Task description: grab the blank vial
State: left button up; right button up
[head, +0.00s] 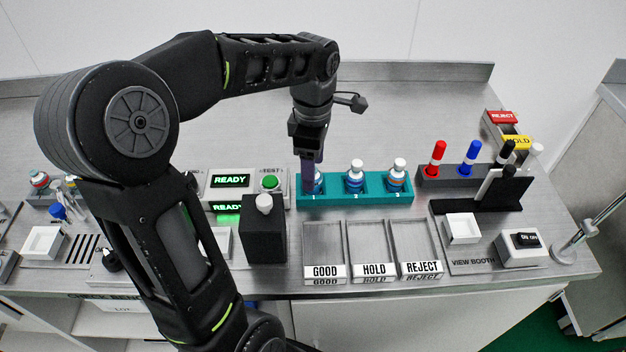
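A teal rack (340,200) holds a row of vials at mid-table. The middle vial (355,178) and the right vial (397,177) stand upright with white caps and coloured bands. A vial in the slot marked 1 (318,184) is mostly hidden behind my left gripper (314,184). My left gripper points down over this slot, its fingers at the vial; I cannot tell whether they are open or shut. A white cap (264,201) shows on top of a black block (263,235). Which vial is blank cannot be made out. My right gripper is not in view.
GOOD (324,240), HOLD (373,240) and REJECT (421,240) trays lie in front of the rack. A grey holder with red, blue and black markers (455,175) stands to its right, beside the view booth. READY panels (231,181) are left. My arm hides much of the left side.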

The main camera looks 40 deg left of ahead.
pick_arm(q)
jog(key=shift+f, duration=0.75)
jog(key=shift+c, duration=0.2)
grip_shut()
dwell(0.3)
